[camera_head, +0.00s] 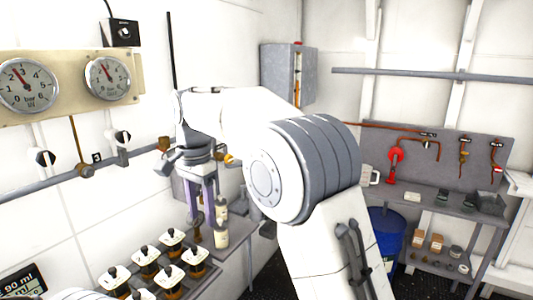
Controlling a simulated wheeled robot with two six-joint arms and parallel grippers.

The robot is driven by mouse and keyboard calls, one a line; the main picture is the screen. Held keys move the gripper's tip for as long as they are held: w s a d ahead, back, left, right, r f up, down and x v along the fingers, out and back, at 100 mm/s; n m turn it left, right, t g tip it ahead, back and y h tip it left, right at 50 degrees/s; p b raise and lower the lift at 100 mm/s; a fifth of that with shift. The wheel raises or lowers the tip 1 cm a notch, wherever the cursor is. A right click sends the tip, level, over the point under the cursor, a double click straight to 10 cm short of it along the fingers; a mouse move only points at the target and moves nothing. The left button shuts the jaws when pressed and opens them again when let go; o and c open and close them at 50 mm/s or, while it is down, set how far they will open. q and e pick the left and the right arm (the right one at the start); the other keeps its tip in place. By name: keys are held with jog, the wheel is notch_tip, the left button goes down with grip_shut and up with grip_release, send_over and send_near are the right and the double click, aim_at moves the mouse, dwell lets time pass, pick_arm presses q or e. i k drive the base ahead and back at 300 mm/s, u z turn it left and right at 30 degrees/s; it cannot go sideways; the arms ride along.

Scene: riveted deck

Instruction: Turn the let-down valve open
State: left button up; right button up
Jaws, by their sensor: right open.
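Two black-handled valves sit along the grey pipe on the left wall: one at the left (45,158) and one nearer the middle (122,136). I cannot tell which fitting is the let-down valve. My right gripper (201,218) points down, open, with two slim fingers, to the right of these valves and clear of them. A pale bottle (221,228) stands close behind or beside its fingers; contact is unclear. An orange-brass fitting (229,159) is partly hidden by my right arm. My left gripper is out of view.
Two round gauges (107,78) hang on a cream panel above the pipe (80,173). Several black-topped jars (146,260) stand in a tray below. A grey wall box (289,75), a blue bin (385,235) and a tool bench (430,195) are to the right.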

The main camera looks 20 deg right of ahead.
aim_at(229, 158)
jog(key=z, duration=0.75)
jog(key=i, duration=2.05)
jog(key=u, duration=0.8)
